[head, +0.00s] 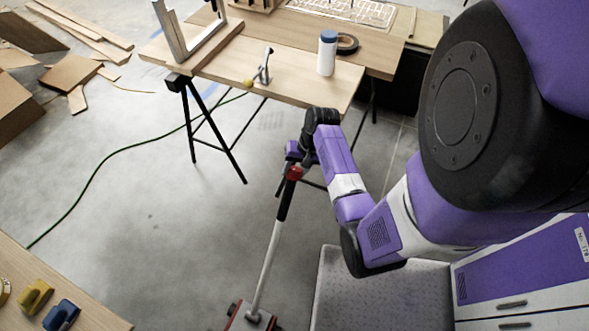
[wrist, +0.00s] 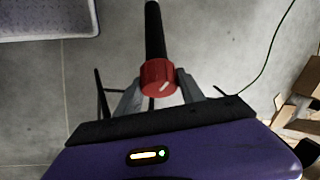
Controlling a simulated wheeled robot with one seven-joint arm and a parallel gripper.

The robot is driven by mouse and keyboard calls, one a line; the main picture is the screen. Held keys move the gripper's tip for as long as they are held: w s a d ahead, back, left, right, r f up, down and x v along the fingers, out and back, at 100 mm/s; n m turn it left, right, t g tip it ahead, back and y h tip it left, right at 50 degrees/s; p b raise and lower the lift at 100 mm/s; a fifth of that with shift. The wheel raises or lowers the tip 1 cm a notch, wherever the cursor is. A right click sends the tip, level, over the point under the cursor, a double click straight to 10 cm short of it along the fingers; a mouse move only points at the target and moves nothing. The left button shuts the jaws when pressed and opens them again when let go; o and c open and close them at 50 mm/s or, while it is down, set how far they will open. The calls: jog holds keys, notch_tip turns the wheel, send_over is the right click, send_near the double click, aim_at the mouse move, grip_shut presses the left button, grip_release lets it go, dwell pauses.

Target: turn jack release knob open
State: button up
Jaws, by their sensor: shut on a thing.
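A red knob (head: 294,173) with a white mark sits at the top end of the jack handle (head: 268,255). The handle has a black grip and a long light metal pole, and it leans up from the red jack base (head: 250,319) on the floor. My gripper (head: 297,158) is at the top of the handle, shut on the red knob. The finger contact is partly hidden.
A wooden trestle table (head: 290,85) with a white bottle (head: 327,52) and a tape roll (head: 347,43) stands behind my gripper. A wooden surface (head: 60,290) is at the lower left. A green cable (head: 110,155) crosses the floor. Open floor lies left of the handle.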

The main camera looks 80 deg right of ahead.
jog(key=shift+r, duration=0.15)
jog(key=m+g+p, duration=0.1)
jog(key=m+p, duration=0.1)
jog(key=p, duration=0.1)
jog(key=shift+r+g, duration=0.15)
jog(key=shift+g, duration=0.15)
jog(key=shift+w+d+m+g+p, duration=0.1)
jog(key=shift+m+g+p, duration=0.6)
jog(key=shift+m+p, duration=0.4)
jog(key=m+g, duration=0.1)
jog(key=m, duration=0.2)
jog(key=shift+f+g+y, duration=0.3)
jog(key=shift+g+y, duration=0.1)
jog(key=shift+m+g+y+b, duration=0.6)
jog(key=shift+m+g, duration=0.2)
jog(key=shift+m, duration=0.4)
jog(key=o, duration=1.4)
jog(key=shift+c, duration=0.2)
